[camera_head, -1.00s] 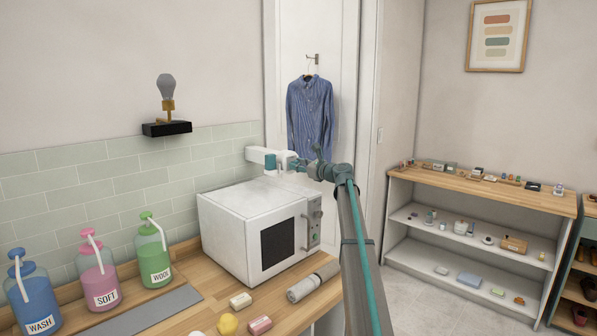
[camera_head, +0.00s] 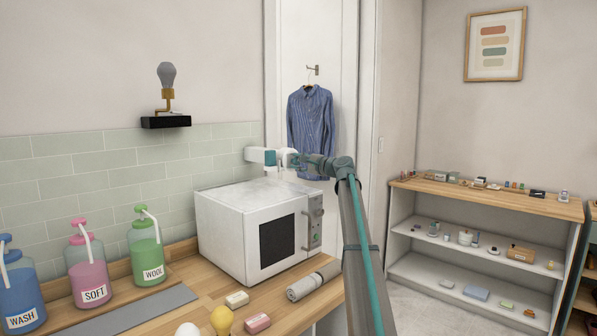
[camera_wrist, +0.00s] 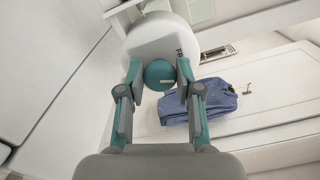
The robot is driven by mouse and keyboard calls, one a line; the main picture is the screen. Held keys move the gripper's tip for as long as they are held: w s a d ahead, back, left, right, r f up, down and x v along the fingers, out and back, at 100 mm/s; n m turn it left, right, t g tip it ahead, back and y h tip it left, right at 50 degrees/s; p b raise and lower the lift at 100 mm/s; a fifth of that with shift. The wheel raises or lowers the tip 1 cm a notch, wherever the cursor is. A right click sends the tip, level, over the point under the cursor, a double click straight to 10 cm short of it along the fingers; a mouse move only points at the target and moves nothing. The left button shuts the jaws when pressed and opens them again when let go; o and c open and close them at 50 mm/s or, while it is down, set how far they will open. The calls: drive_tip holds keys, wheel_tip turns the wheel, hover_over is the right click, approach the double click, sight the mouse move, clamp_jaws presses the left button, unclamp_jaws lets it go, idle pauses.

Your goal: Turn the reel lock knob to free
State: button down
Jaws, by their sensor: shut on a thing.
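The reel lock knob (camera_wrist: 159,73) is a round teal knob with a pale mark, on a white rounded reel body (camera_wrist: 160,38) in the wrist view. My gripper (camera_wrist: 159,76) has one teal finger on each side of the knob and is shut on it. In the head view, the white reel (camera_head: 254,154) sits at the wall above the microwave, and my gripper (camera_head: 296,160) reaches it from the right.
A white microwave (camera_head: 262,228) stands on the wooden counter just below my arm. Soap bottles (camera_head: 89,279) stand at the left. A blue striped shirt (camera_head: 311,130) hangs on the door behind. A shelf unit (camera_head: 470,240) with small items is at the right.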

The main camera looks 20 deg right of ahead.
drive_tip(key=shift+f+n+b, duration=0.1)
drive_tip(key=shift+n+b, duration=1.35)
drive_tip(key=shift+n, duration=0.55)
drive_tip(key=c, duration=0.8)
unclamp_jaws()
drive_tip(key=shift+s, duration=0.1)
drive_tip(key=v, duration=1.2)
